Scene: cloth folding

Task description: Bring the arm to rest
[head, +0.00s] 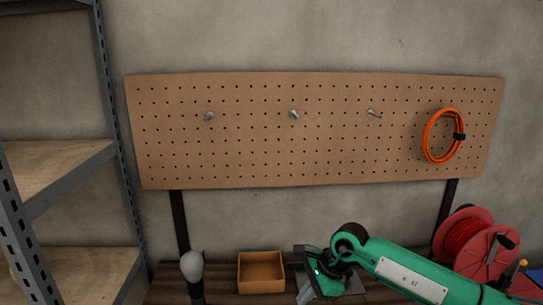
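My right arm, green with a pale label plate, reaches in from the lower right. Its wrist and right gripper (312,285) are over the dark wooden bench (222,298), just right of a small open wooden box (261,284). The gripper is seen from behind and above, and its fingertips are hidden or cut off, so I cannot tell if it is open or shut. No cloth shows. My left gripper is not in view.
A pegboard (250,160) with several metal hooks carries an orange cable coil (426,141). A red cable reel (478,244) stands behind my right arm. A grey-knobbed, black-stemmed object (192,266) stands left of the box. Metal shelving (62,170) fills the left.

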